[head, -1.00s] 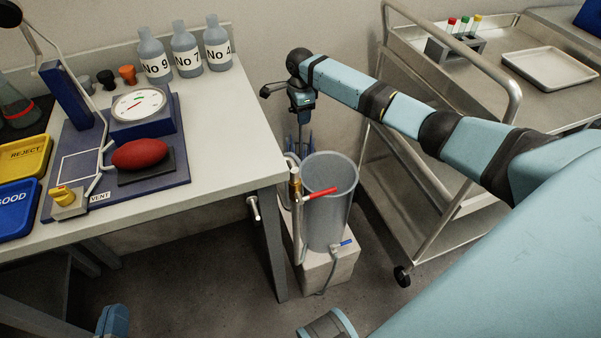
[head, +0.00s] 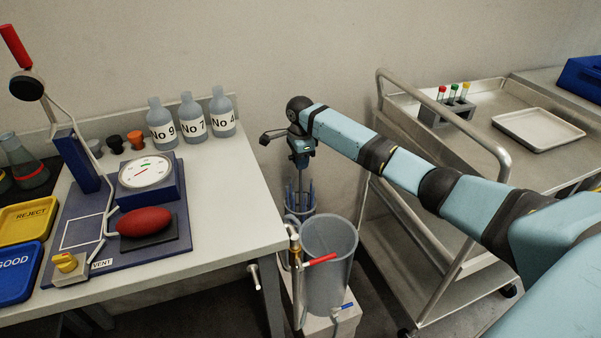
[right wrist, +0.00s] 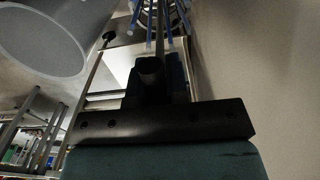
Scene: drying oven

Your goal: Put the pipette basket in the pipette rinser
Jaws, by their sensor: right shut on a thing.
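The pipette basket (head: 300,198) hangs below my right gripper (head: 301,158), with blue upright pipettes inside. The gripper is shut on its thin upright handle. The pipette rinser (head: 330,268) is a tall grey, open-topped cylinder with a red-handled tap on its left. The basket is behind and slightly left of the rinser's rim, outside its opening. In the right wrist view, the basket (right wrist: 165,14) shows at the top, beyond the gripper (right wrist: 155,75), and the rinser (right wrist: 58,40) at upper left, apart from it. My left gripper is out of view.
The white table (head: 225,205) on the left carries a gauge (head: 146,172), bottles and trays; its corner is close to the rinser. A metal cart (head: 470,160) stands on the right, with a tube rack and white tray. The wall is close behind the basket.

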